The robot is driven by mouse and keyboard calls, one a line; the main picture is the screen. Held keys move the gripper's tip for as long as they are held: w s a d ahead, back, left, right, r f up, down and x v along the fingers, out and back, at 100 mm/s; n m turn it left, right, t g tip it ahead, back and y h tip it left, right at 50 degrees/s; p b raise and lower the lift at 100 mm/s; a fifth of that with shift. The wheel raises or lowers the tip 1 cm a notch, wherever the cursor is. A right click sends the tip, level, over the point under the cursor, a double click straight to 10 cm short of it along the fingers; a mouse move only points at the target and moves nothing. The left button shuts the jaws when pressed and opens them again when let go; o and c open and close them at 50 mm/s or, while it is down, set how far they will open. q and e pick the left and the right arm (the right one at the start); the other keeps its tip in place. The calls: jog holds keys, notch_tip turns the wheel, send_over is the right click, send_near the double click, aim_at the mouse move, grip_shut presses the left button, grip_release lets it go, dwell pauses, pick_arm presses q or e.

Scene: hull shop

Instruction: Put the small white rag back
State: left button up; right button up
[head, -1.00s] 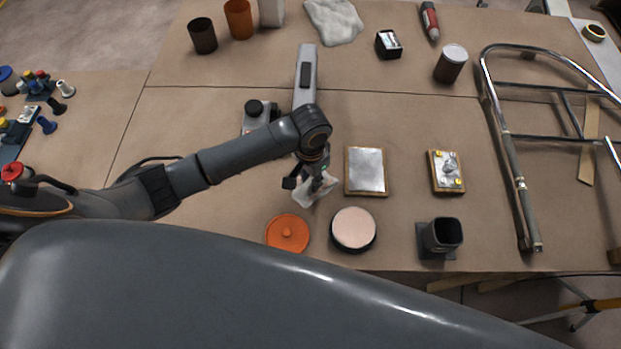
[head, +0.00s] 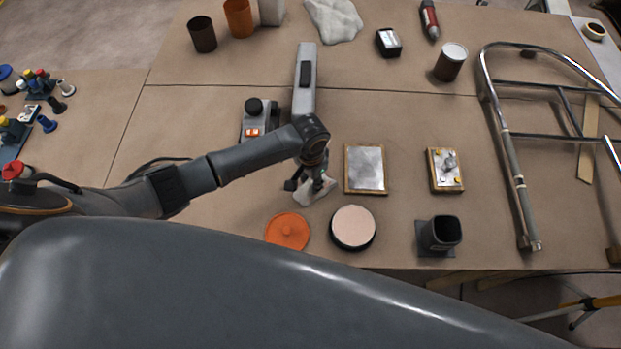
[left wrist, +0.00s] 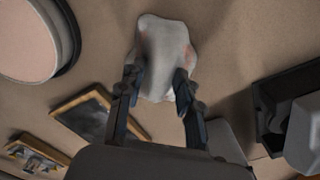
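The small white rag (head: 314,194), pale with faint reddish stains, is at my left gripper (head: 311,182), left of the metal plate's lower corner. In the left wrist view the rag (left wrist: 163,60) bunches up between the two dark fingertips (left wrist: 157,82) and fills the gap. The fingers press on its two sides, so the gripper looks shut on it. The rag is at or just above the brown paper; I cannot tell which. Its lower part is partly hidden by the fingers. My right gripper is in neither view.
Close by are an orange lid (head: 287,231), a round pink-topped pad (head: 353,228), a wood-edged metal plate (head: 365,169) and a grey tool with an orange switch (head: 256,120). A larger white cloth (head: 334,20) lies at the back. A tubular frame (head: 514,170) stands right.

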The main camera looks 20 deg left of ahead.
aim_at(310, 182)
pick_arm(q)
jog(key=shift+o, duration=0.2)
notch_tip(310, 182, up, 12)
jog(key=shift+r+b, duration=0.15)
jog(key=shift+b, duration=0.3)
jog(key=shift+s, duration=0.1)
dwell(0.6)
